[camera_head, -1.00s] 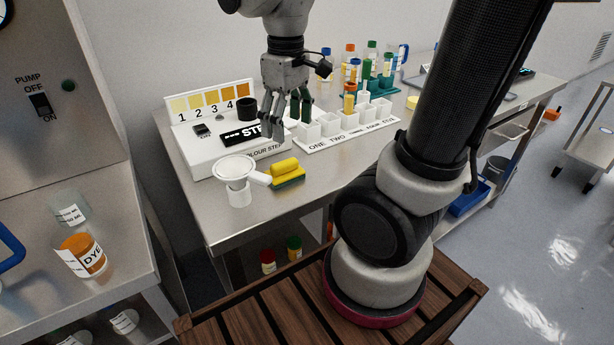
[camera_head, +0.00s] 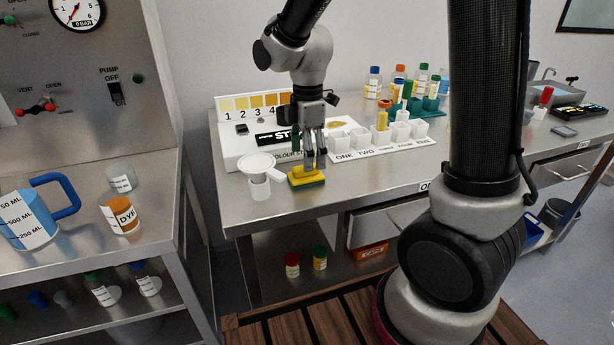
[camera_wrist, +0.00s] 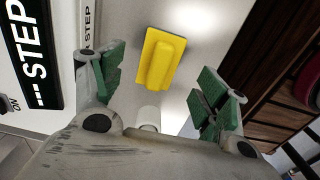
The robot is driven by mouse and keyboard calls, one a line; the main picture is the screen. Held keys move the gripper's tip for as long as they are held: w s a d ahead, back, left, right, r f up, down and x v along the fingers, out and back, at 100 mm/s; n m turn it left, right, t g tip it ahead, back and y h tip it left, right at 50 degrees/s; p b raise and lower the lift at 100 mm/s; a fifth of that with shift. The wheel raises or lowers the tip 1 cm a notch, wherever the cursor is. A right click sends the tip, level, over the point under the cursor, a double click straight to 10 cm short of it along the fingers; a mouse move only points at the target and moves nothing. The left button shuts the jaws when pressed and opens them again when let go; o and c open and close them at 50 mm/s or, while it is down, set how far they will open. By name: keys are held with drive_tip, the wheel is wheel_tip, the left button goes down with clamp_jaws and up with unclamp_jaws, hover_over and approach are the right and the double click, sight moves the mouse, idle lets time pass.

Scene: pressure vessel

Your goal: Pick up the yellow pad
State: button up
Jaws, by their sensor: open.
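The yellow pad (camera_head: 306,179) lies on the steel bench near its front edge, with a yellow grip on top and a green underside. In the wrist view the yellow pad (camera_wrist: 161,60) shows between and beyond the two fingers, apart from both. My gripper (camera_head: 315,165) points down just above and slightly behind the pad in the head view, partly overlapping it. In the wrist view my gripper (camera_wrist: 160,88) has its green-padded fingers spread wide with nothing between them. Whether a fingertip touches the pad cannot be told from the head view.
A white funnel on a small cup (camera_head: 260,172) stands close left of the pad. The colour step box (camera_head: 250,150) is behind it. A white rack of cups (camera_head: 375,140) stands to the right. The bench front right of the pad is clear.

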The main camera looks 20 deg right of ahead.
sight(306, 174)
drive_tip(key=f, duration=0.5)
drive_tip(key=shift+a, duration=0.25)
drive_tip(key=c, duration=1.1)
